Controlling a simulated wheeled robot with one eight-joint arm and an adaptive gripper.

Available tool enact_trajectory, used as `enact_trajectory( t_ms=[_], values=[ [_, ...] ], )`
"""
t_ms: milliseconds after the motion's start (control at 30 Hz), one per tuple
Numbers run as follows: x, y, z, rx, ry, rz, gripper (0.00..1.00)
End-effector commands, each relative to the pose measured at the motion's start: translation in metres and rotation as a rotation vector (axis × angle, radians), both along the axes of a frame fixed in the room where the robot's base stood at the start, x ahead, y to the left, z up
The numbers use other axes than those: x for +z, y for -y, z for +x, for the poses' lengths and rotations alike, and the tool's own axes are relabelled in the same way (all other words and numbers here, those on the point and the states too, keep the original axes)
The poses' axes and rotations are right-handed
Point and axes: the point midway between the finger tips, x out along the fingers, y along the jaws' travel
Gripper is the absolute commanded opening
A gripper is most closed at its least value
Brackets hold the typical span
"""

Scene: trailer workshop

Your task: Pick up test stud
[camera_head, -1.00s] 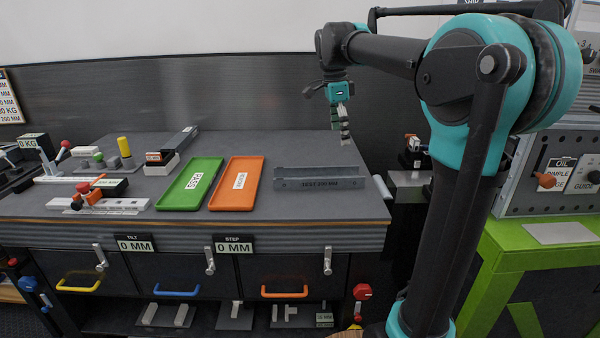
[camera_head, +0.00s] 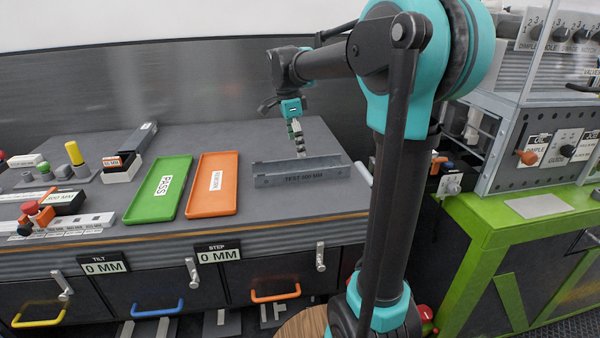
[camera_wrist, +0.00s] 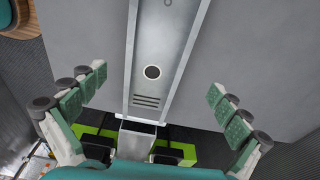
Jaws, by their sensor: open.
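The test stud is a grey metal channel (camera_head: 297,171) marked "TEST 300 MM" on its side. It lies on the workbench to the right of the orange tray. In the wrist view the stud (camera_wrist: 165,45) runs away from the camera, with a round hole and several slots in its floor. My gripper (camera_head: 296,142) hangs over the stud. In the wrist view my gripper (camera_wrist: 158,100) is open, with one green-padded finger on each side of the stud, apart from it. The exact height of the fingers above the bench is hard to tell.
A green tray marked PASS (camera_head: 160,189) and an orange tray (camera_head: 212,184) lie left of the stud. Gauges and a red-knobbed tool (camera_head: 30,207) stand further left. A green-framed bench (camera_head: 480,222) with a perforated metal panel (camera_head: 550,150) stands to the right.

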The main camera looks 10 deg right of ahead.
Motion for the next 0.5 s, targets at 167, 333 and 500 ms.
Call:
enact_trajectory(
  t_ms=[167,333,500],
  values=[
    [-0.018,0.003,0.000,0.000,0.000,0.000,1.00],
    [-0.028,0.004,-0.001,0.000,0.000,0.000,1.00],
    [-0.053,0.008,-0.006,0.000,0.000,0.000,1.00]
  ],
)
